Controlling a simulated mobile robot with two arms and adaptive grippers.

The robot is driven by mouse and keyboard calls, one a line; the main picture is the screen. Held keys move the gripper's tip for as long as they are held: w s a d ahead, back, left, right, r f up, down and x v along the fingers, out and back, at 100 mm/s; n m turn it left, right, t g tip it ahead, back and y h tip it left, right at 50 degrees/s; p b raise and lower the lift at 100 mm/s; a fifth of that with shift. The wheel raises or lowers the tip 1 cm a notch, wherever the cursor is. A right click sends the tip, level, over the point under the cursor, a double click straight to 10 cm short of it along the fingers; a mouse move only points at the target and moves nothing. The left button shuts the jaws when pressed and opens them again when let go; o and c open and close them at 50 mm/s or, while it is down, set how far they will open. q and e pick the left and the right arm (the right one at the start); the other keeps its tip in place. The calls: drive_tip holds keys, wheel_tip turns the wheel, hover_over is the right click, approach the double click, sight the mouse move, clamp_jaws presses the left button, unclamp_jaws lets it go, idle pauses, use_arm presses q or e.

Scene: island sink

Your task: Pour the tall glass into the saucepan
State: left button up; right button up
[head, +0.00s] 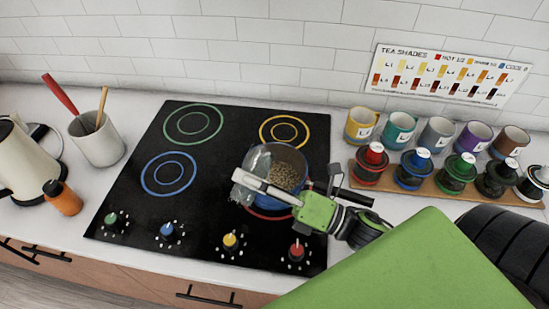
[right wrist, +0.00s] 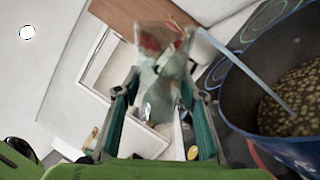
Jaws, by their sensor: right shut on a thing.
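The saucepan (head: 288,172) stands on the right side of the cooktop, over the red ring. It is dark blue, with speckled brown contents, and its black handle points right. It also shows at the right of the right wrist view (right wrist: 240,105). My right gripper (head: 246,184) is shut on the clear tall glass (head: 256,166) at the pan's left side. The glass is tilted, and it shows between the fingers in the right wrist view (right wrist: 160,85). A thin pale streak runs from the glass's mouth into the pan. My left gripper is out of view.
A utensil crock (head: 97,140), an orange bottle (head: 63,198) and a kettle (head: 25,165) stand at the left. The rest of the cooktop (head: 215,190) is clear.

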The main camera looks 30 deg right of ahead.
drive_tip(key=shift+f+m+t+h, duration=0.15)
drive_tip(key=shift+m+t, duration=0.1)
drive_tip(key=shift+m, duration=0.45)
drive_tip(key=shift+f+m+t+h, duration=0.15)
drive_tip(key=shift+m+t, duration=0.1)
drive_tip(key=shift+m, duration=0.45)
drive_tip(key=shift+w+d+r, duration=0.1)
drive_tip(key=shift+r, duration=0.15)
drive_tip(key=shift+w+d+r+m+h+p, duration=0.2)
drive_tip(key=shift+d+r+m+p, duration=0.15)
drive_tip(key=shift+m, duration=0.2)
drive_tip(key=shift+w+d+r+m+h+p, duration=0.15)
drive_tip(key=shift+d+m+p, duration=0.1)
drive_tip(key=shift+m+p, duration=0.25)
drive_tip(key=shift+w+d+f+m+t+h, duration=0.1)
drive_tip(key=shift+f+m+t+h, duration=0.15)
drive_tip(key=shift+m, duration=0.4)
drive_tip(key=shift+f+m+t+h, duration=0.1)
drive_tip(key=shift+m+t, duration=0.25)
drive_tip(key=shift+m, duration=0.25)
